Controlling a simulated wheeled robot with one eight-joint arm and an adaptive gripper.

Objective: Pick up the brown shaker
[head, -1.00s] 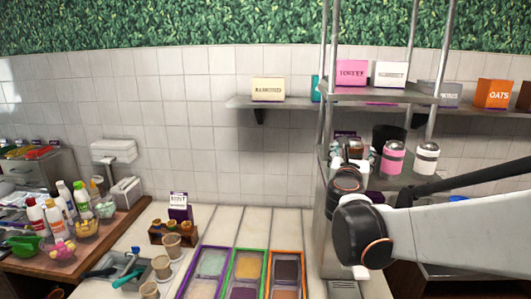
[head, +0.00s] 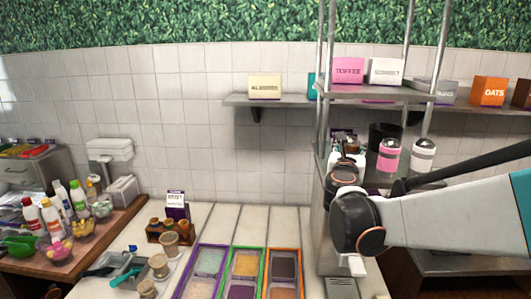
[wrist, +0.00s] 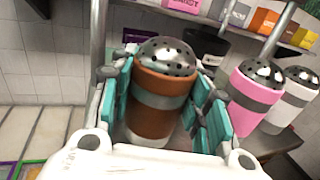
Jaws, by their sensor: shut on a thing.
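The brown shaker (wrist: 160,98) has a perforated silver dome lid and a grey band. In the wrist view it stands upright relative to the gripper, between the teal finger pads. My gripper (wrist: 165,110) is shut on it, with pads against both sides. Its base is partly hidden by the gripper body, so I cannot tell whether it touches the shelf. In the head view my wrist and arm cover most of the gripper and shaker.
A pink shaker (wrist: 256,95) and a white shaker (wrist: 292,98) stand close on the right, on the metal shelf. A black container (head: 385,138) is behind them. Shelf posts and an upper shelf (head: 375,92) with topping boxes are close by. Topping trays (head: 240,275) lie below left.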

